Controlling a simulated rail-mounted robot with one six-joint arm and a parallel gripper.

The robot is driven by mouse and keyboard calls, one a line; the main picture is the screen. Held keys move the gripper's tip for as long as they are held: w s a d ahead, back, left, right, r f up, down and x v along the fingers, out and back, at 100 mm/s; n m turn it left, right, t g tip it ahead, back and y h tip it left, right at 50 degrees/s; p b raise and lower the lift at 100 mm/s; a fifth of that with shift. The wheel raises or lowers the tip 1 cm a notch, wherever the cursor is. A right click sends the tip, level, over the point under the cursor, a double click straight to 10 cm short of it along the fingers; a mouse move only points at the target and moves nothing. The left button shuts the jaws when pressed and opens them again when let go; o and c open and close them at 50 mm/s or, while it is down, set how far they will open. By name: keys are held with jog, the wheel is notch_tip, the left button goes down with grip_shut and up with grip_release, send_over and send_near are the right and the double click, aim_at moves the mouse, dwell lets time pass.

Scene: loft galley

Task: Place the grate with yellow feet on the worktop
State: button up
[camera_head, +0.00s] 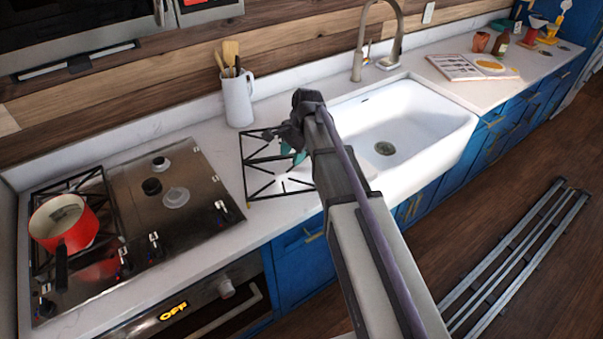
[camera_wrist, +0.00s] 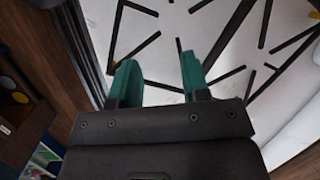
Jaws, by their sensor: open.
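The black grate (camera_head: 244,168) lies on the white worktop (camera_head: 215,145) between the cooktop and the sink. A small yellowish spot shows near its front left corner; its other feet cannot be made out. My gripper (camera_head: 298,155) is over the grate's right side, and my arm hides part of that side. In the wrist view the teal fingers of my gripper (camera_wrist: 158,75) are apart with nothing between them. The grate's bars (camera_wrist: 228,35) spread beyond the fingertips, and no finger is visibly closed on one.
The cooktop (camera_head: 140,250) has bare burners on its right half and a red pan (camera_head: 62,222) on its left. A white jug of utensils (camera_head: 238,98) stands behind the grate. The sink (camera_head: 400,130) is to the right, with an open book (camera_head: 472,67) beyond.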

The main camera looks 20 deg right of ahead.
jog(key=s+f+n+h+b, duration=0.1)
jog(key=s+n+h, duration=0.2)
jog(key=s+n, duration=0.9)
jog(key=s, duration=0.8)
jog(key=shift+s+a+f, duration=0.35)
